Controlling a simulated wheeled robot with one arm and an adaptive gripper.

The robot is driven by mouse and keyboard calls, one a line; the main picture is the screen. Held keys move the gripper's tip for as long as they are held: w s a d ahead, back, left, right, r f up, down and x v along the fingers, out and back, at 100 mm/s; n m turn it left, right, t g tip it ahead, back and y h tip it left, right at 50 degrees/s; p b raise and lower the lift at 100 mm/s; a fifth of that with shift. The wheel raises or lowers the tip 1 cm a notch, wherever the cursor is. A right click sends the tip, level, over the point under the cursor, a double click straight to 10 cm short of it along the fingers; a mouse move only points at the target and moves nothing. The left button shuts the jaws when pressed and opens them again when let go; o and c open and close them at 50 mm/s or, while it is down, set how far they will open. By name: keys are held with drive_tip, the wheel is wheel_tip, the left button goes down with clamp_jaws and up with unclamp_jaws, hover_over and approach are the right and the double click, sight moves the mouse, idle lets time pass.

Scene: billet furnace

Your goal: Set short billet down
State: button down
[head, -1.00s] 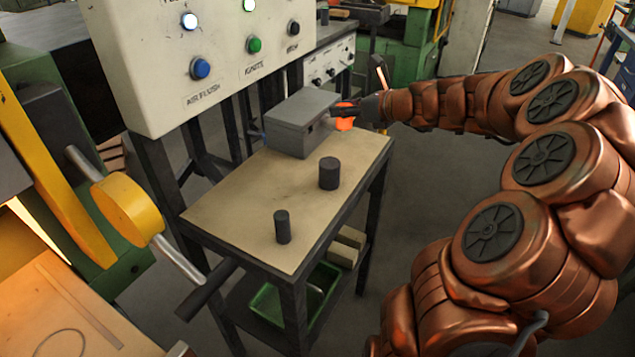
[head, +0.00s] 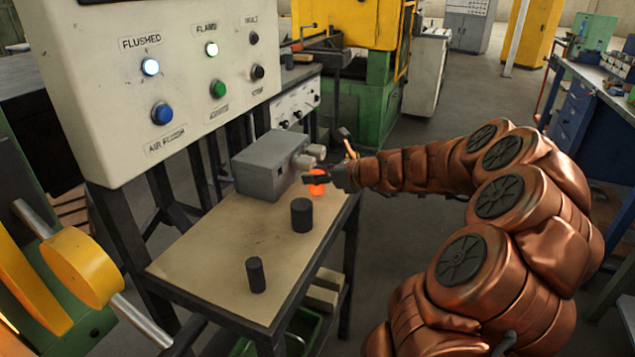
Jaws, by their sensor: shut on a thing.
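The short billet (head: 317,189) glows orange at the back right of a tan-topped table (head: 215,255). My gripper (head: 322,180) is shut on it, and the dark fingers hide part of it. The billet is close beside the grey box (head: 265,165). I cannot tell whether its underside touches the table top. A wider dark cylinder (head: 302,216) stands upright on the table in front of the billet. A thinner dark cylinder (head: 256,276) stands upright nearer the front.
A white control panel (head: 130,100) with lit lamps and buttons overhangs the table's left side. A yellow round handle (head: 82,268) is at lower left. The table's middle left is clear. Beige blocks (head: 322,295) lie on the shelf below.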

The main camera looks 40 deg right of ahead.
drive_tip(key=shift+f, duration=0.85)
drive_tip(key=shift+d, duration=0.1)
drive_tip(key=c, duration=0.7)
unclamp_jaws()
drive_tip(key=shift+s, duration=0.1)
drive_tip(key=v, duration=1.2)
